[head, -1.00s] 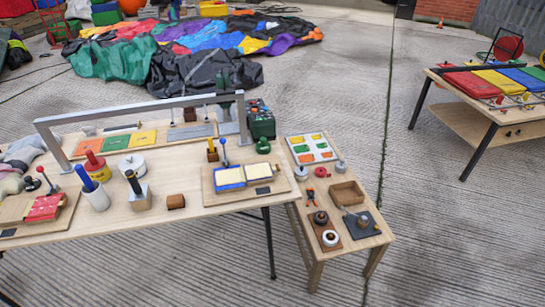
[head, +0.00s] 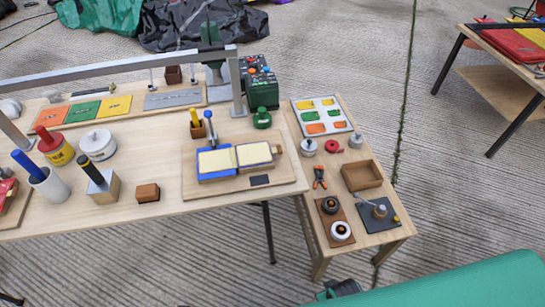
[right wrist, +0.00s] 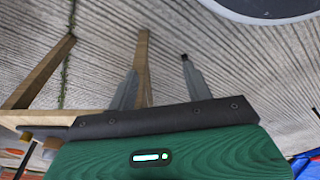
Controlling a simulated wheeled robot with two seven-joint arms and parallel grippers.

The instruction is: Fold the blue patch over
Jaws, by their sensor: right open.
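The blue patch (head: 215,163) lies on a wooden board (head: 205,189) on the workbench, in the middle of the head view. It has a cream upper face with blue edges. My right gripper (right wrist: 160,82) is open and empty in the right wrist view, pointing over the concrete floor. My green right arm shows at the bottom right of the head view, well apart from the patch. My left gripper is not in view.
A blue-handled tool and a yellow one stand in a holder (head: 197,130) behind the patch. A brown block (head: 148,193) is left of the board. A metal rail (head: 130,64) spans the bench. A side table (head: 373,251) with small tools stands at the right.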

